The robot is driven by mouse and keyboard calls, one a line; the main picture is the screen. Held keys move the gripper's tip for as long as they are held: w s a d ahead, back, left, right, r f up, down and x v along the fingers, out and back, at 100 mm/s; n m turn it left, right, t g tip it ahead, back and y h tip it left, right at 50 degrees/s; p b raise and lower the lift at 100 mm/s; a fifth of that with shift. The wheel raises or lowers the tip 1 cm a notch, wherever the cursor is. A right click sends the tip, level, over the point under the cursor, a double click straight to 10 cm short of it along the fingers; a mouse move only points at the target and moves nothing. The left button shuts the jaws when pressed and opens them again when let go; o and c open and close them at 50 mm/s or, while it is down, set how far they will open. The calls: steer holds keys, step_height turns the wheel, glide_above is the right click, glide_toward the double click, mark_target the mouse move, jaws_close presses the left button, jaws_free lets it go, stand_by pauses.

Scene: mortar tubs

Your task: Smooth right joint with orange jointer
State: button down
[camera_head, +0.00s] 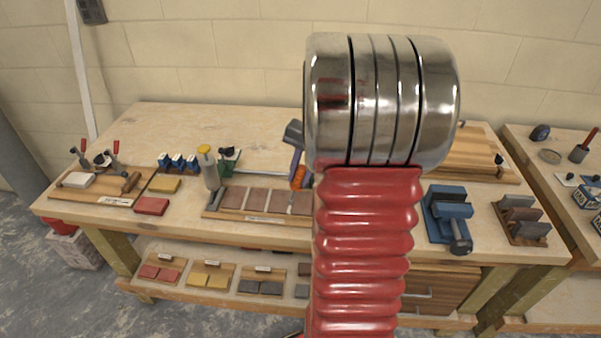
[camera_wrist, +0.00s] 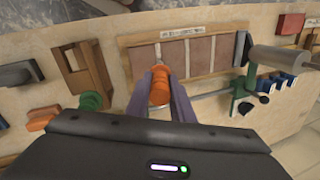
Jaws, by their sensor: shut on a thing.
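The orange jointer (camera_wrist: 159,90) is held upright-looking between the purple-grey fingers of my gripper (camera_wrist: 161,84) in the wrist view. Its orange handle also shows in the head view (camera_head: 298,178). The brown tile panel (camera_wrist: 174,50), with light joints between its tiles, lies just beyond the jointer; it also shows in the head view (camera_head: 231,197). The jointer's metal end overlaps the joint at the panel's left in the wrist view, which is its right side in the head view. I cannot tell whether it touches. My red arm hides the panel's right end in the head view.
A metal rod (camera_wrist: 208,94) lies along the panel. A blue vise (camera_head: 447,216) is at the right front. The bench's back left is clear.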

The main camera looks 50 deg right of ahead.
steer(key=shift+s+a, duration=0.1)
steer(key=shift+a, duration=0.05)
steer(key=shift+s+a, duration=0.35)
steer(key=shift+a, duration=0.1)
stand_by(0.6)
steer(key=shift+a, duration=0.1)
steer(key=shift+s+a, duration=0.4)
steer(key=shift+a, duration=0.05)
steer(key=shift+s+a, duration=0.1)
steer(key=shift+s+a+f, duration=0.15)
steer(key=shift+s+a, duration=0.25)
steer(key=shift+a, duration=0.1)
stand_by(0.4)
